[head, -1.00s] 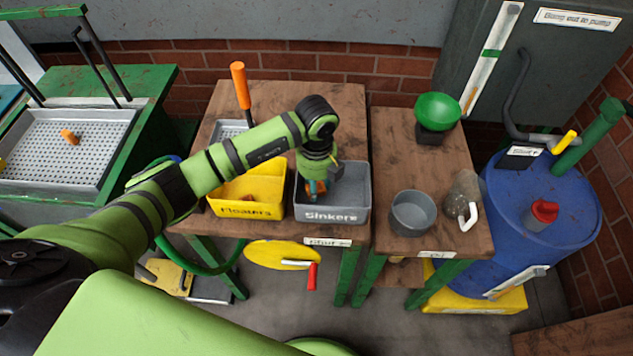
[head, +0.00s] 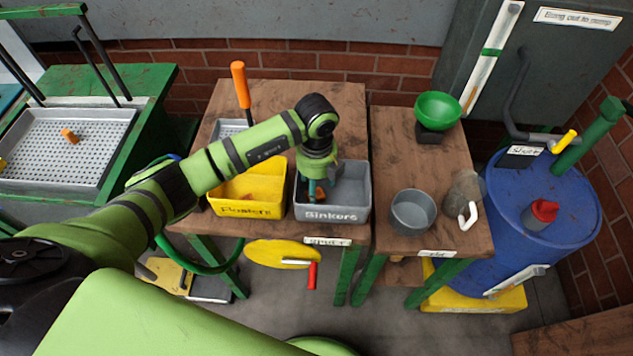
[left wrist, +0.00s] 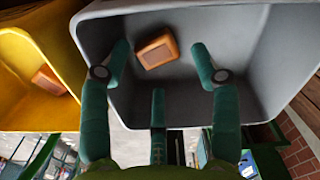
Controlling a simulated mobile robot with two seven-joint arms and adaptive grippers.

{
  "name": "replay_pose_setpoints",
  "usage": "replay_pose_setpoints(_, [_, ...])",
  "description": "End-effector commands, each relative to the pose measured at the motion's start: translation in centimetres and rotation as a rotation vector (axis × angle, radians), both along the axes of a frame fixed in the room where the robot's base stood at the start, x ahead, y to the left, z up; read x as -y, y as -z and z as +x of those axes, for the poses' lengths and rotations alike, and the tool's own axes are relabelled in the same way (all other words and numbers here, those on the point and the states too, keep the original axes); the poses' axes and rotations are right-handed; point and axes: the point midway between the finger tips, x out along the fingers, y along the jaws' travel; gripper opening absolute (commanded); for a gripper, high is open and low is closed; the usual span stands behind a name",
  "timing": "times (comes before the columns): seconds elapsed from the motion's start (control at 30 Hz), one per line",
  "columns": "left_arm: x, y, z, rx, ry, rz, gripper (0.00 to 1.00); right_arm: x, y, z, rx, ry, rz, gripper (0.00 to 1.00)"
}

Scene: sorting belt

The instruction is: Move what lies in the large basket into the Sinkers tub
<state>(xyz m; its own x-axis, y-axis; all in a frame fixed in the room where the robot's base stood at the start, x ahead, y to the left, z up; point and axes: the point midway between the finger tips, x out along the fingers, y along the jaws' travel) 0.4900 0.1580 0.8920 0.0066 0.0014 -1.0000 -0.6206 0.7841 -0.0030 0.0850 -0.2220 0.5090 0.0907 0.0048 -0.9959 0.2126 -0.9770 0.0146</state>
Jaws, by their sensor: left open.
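The grey Sinkers tub (head: 360,192) stands on the wooden table, and its inside fills much of the left wrist view (left wrist: 255,75). An orange block (left wrist: 157,51) lies on its floor. My left gripper (left wrist: 158,68) is open over the tub, its fingers spread around the block with visible space between. In the head view the gripper (head: 314,188) points down into the tub's left part. A large perforated metal basket (head: 40,130) on the green stand at left holds a small orange piece (head: 69,135). My right gripper is not in view.
The yellow Floaters tub (head: 232,208) stands directly left of the Sinkers tub, with an orange-brown block (left wrist: 47,80) inside. A smaller basket with an orange handle (head: 240,85) is behind it. A grey pot (head: 413,212), a jug (head: 465,195) and a green bowl (head: 438,110) stand right.

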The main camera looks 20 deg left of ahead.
Motion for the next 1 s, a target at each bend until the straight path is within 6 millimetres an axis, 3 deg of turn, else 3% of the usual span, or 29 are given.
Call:
replay_pose_setpoints(0.3, [0.0,-6.9,0.1,0.008,0.002,-0.001,0.63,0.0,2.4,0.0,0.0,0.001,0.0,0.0])
replay_pose_setpoints(0.5, [0.0,-10.4,0.1,0.006,0.001,-0.001,0.63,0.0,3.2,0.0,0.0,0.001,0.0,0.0])
replay_pose_setpoints(0.7, [0.0,-11.9,-0.1,0.002,0.001,-0.001,0.63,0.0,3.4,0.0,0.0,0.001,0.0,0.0])
replay_pose_setpoints(1.0, [0.0,-12.0,-0.1,0.001,0.0,0.0,0.63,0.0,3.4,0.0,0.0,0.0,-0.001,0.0])
